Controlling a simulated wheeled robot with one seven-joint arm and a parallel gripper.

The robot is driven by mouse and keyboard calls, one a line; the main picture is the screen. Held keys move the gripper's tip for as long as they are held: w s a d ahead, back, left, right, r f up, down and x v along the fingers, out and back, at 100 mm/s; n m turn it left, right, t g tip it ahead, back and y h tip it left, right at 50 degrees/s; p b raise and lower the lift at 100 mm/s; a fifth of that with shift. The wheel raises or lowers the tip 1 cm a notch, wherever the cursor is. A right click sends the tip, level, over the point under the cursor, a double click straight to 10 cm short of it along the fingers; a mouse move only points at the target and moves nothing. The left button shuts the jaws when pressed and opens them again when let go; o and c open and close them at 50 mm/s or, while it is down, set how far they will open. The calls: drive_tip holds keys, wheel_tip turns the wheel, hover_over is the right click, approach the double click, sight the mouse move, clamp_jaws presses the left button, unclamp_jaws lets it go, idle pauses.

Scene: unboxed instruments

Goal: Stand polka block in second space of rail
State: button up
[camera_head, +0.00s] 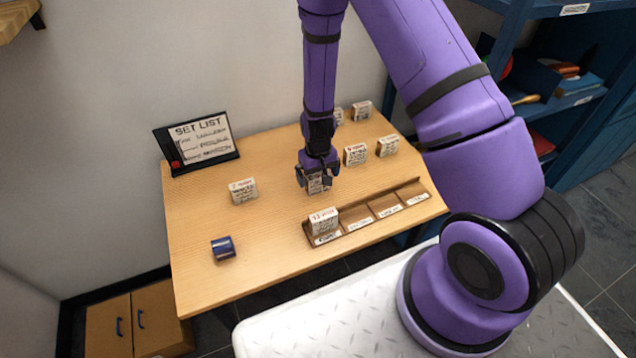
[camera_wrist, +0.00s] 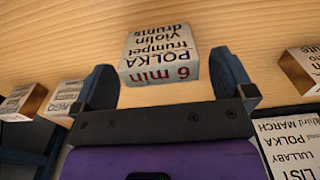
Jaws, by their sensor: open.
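The polka block (camera_wrist: 160,55) is white with printed words, and POLKA and "6 min" are readable in the wrist view. It shows in the head view (camera_head: 319,184) on the table, below my gripper. My gripper (camera_head: 318,175) points down with its jaws open. In the wrist view its two fingers (camera_wrist: 166,80) are on either side of the block; I cannot tell whether they touch it. The wooden rail (camera_head: 412,190) lies at the table's front right, with several labelled spaces. A block (camera_head: 323,221) stands in its leftmost space. The second space (camera_head: 356,217) is empty, as are those to its right.
Other white blocks stand at left (camera_head: 243,190), right of my gripper (camera_head: 355,154), farther right (camera_head: 387,146) and at the back (camera_head: 361,111). A dark blue object (camera_head: 222,248) lies front left. A set list board (camera_head: 200,142) stands back left. Table between gripper and rail is clear.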

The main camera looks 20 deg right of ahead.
sight(318, 175)
drive_tip(key=shift+w+f, duration=0.1)
drive_tip(key=shift+f, duration=1.6)
drive_tip(key=shift+c, duration=0.5)
drive_tip(key=c, duration=0.8)
drive_tip(key=shift+r, duration=0.1)
drive_tip(key=shift+c, duration=0.2)
